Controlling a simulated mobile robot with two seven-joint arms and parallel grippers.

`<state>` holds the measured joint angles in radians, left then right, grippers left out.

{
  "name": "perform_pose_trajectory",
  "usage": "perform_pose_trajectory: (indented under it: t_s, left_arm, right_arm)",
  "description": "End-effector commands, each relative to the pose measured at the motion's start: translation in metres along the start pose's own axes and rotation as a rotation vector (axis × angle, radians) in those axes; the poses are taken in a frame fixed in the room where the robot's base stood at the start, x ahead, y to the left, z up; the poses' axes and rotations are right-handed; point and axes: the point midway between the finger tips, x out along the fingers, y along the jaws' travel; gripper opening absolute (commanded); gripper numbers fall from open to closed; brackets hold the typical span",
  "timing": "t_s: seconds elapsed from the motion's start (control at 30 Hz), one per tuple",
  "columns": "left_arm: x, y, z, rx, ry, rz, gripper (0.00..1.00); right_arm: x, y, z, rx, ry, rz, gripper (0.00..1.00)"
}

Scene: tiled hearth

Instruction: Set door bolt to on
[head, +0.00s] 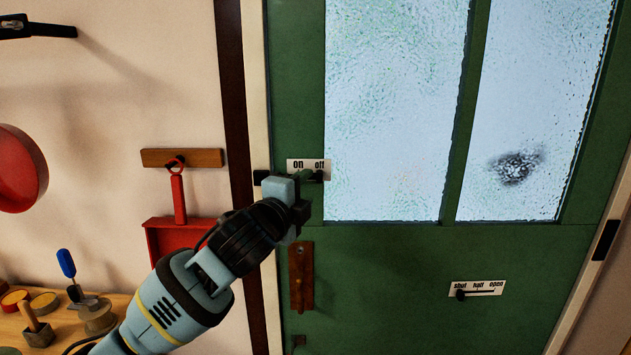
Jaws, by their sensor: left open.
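The green door (400,265) fills the right half of the view. A small white plate (308,165) on its left edge reads "on" at left and "off" at right. The dark door bolt (319,176) lies just below this plate. Its knob seems to be under "off", and the rest is partly hidden by my gripper. My left gripper (297,199) is open, just below and left of the knob, covering part of the bolt. I cannot tell whether it touches it. My right gripper is out of view.
A slider plate (477,288) reading "shut half open" is lower on the door, its knob near "shut". A wooden handle plate (301,276) is below my gripper. A red dustpan (177,205) hangs on the wall. A cluttered wooden shelf (62,325) is at lower left.

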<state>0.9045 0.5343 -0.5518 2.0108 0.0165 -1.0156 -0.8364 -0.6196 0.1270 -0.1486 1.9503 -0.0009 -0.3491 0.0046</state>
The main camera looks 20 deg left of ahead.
Motion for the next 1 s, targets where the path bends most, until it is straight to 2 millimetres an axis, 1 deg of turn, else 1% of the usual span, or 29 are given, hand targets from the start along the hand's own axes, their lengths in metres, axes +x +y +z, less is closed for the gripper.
perform_pose_trajectory:
  t_s: [0.03, 0.2, 0.4, 0.53, 0.8, 0.83, 1.0]
  left_arm:
    - [0.008, 0.000, 0.000, -0.002, -0.001, 0.001, 0.44]
    - [0.031, -0.001, 0.000, -0.001, 0.000, 0.000, 0.44]
    - [0.048, -0.001, 0.000, -0.001, 0.000, -0.001, 0.44]
    - [0.053, -0.001, -0.001, -0.001, 0.001, -0.001, 0.44]
    - [0.054, 0.000, 0.000, 0.000, 0.001, -0.001, 0.44]
    - [0.054, 0.000, 0.000, 0.000, 0.001, -0.001, 0.42]
    - [0.054, 0.000, 0.000, -0.001, 0.000, 0.000, 0.20]
  right_arm:
    - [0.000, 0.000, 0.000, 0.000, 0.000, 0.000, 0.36]
    - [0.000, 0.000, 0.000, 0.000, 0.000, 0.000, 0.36]
    - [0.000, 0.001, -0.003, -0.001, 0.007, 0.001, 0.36]
    - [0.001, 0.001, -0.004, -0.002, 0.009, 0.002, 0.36]
    - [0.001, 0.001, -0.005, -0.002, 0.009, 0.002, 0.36]
    - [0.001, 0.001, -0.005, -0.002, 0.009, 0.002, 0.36]
    - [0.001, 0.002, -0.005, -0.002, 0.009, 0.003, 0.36]
